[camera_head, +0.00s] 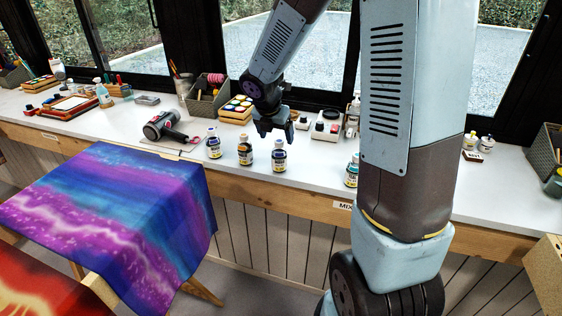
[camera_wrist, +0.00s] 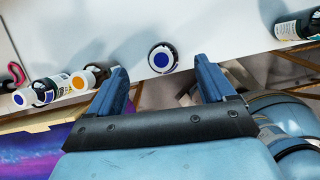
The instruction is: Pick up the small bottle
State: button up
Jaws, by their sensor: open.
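Several small labelled bottles stand near the front edge of the table. One dark bottle with a blue-dotted cap (camera_head: 279,157) is below my gripper (camera_head: 276,132); in the wrist view the same bottle (camera_wrist: 162,58) shows from above, ahead of and between the open fingers (camera_wrist: 165,84). To its left stand an amber bottle with an orange dot (camera_head: 245,151) and a blue-labelled bottle (camera_head: 213,144). Another bottle (camera_head: 351,172) stands to the right, partly behind my arm. My gripper is open, empty and above the bottles. Which bottle the task names cannot be told.
The white table (camera_head: 310,182) is clear around the bottles. A hair dryer (camera_head: 163,127) lies to the left. A paint tray (camera_head: 237,109) and a basket (camera_head: 207,98) stand behind. Purple-blue silk (camera_head: 120,215) hangs over a frame in front.

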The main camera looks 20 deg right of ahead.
aim_at(280, 149)
jog(key=x, duration=0.2)
jog(key=shift+d+f, duration=0.1)
jog(key=shift+f, duration=0.15)
jog(key=x, duration=0.4)
jog(key=shift+s+f, duration=0.2)
jog(key=shift+w+d+f, duration=0.15)
jog(key=shift+w+f, duration=0.05)
jog(key=shift+f, duration=0.3)
jog(key=c, duration=1.1)
jog(key=shift+r, duration=0.15)
